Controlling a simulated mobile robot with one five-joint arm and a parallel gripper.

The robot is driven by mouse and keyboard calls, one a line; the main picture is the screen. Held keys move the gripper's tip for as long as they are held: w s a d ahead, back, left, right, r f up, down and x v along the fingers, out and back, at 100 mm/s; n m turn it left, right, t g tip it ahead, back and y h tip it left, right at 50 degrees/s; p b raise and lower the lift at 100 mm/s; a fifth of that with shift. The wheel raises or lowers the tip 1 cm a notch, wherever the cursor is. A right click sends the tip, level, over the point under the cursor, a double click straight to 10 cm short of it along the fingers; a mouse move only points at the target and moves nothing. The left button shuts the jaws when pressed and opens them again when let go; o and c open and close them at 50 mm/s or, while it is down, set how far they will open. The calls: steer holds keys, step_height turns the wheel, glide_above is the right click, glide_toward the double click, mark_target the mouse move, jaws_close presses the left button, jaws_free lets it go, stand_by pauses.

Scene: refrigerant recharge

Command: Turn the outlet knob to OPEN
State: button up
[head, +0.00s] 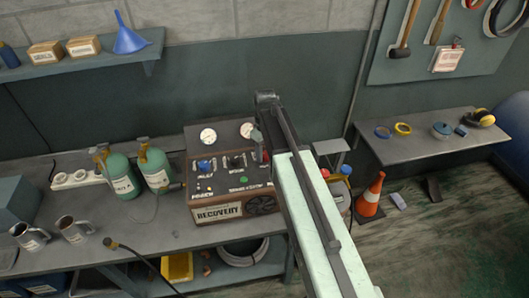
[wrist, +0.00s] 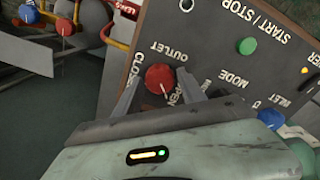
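The red outlet knob (wrist: 160,78) is on the dark panel of the recovery machine (head: 205,165). In the wrist view, upside down, it sits under the OUTLET label, with CLOSED at its left and OPEN at its lower right, partly covered by a finger. A pale line shows on the knob's lower part; its exact setting is hard to tell. My gripper (wrist: 159,76) is open, one finger on each side of the knob, with small gaps apparent.
The panel also carries a green button (wrist: 247,46) and a blue inlet knob (wrist: 271,118). Two green cylinders (head: 122,176) and two mugs (head: 73,230) stand left on the bench. An orange cone (head: 372,192) stands on the floor at the right.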

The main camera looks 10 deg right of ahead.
mark_target(265, 154)
steer(key=shift+o, duration=0.2)
step_height(265, 154, up, 8)
steer(key=p, duration=0.8)
steer(key=shift+f, duration=0.1)
